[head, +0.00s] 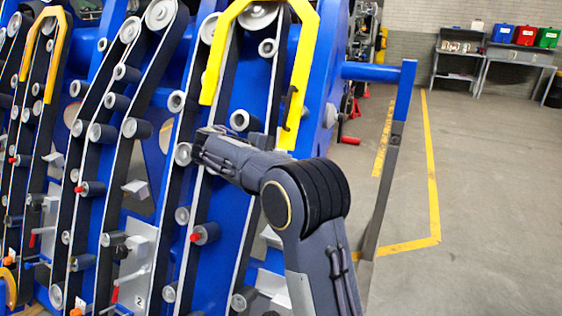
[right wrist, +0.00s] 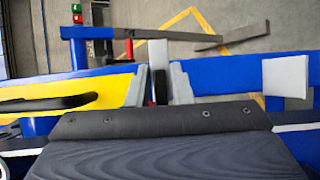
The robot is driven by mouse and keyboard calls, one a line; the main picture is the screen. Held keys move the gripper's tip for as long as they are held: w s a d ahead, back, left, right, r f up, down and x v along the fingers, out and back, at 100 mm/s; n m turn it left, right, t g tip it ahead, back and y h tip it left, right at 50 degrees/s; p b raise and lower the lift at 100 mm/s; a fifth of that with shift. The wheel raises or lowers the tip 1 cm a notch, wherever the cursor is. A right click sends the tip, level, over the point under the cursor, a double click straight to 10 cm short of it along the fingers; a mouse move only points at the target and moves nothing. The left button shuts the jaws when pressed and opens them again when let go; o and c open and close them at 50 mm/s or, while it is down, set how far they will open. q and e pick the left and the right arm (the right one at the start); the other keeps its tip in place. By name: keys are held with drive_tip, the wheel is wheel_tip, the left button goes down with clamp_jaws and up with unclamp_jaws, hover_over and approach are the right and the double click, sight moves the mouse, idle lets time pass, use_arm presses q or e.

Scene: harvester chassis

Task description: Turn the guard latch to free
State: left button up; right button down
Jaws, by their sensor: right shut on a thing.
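My right gripper (right wrist: 160,90) shows in the right wrist view, its two grey fingers closed around a narrow black and dark red piece, which I take to be the guard latch (right wrist: 160,86). The latch sits at the edge of the blue frame (right wrist: 225,75). How far it is turned I cannot tell. The yellow guard (right wrist: 105,88) lies just left of the fingers; in the head view it is an arch (head: 308,48) over the belt rollers. In the head view my right arm reaches up to the machine, and the fingers and latch cannot be made out. My left gripper is not in view.
The chassis side holds several rollers and belts. A blue bar (head: 370,72) with a grey post (head: 385,180) juts out at the right. Open floor with yellow lines (head: 432,170) lies beyond, with a table of coloured bins (head: 525,35) at the back.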

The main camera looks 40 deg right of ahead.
drive_tip(key=c, duration=1.5)
unclamp_jaws()
drive_tip(key=v, duration=0.7)
drive_tip(key=shift+a+r, duration=0.2)
drive_tip(key=shift+a, duration=0.15)
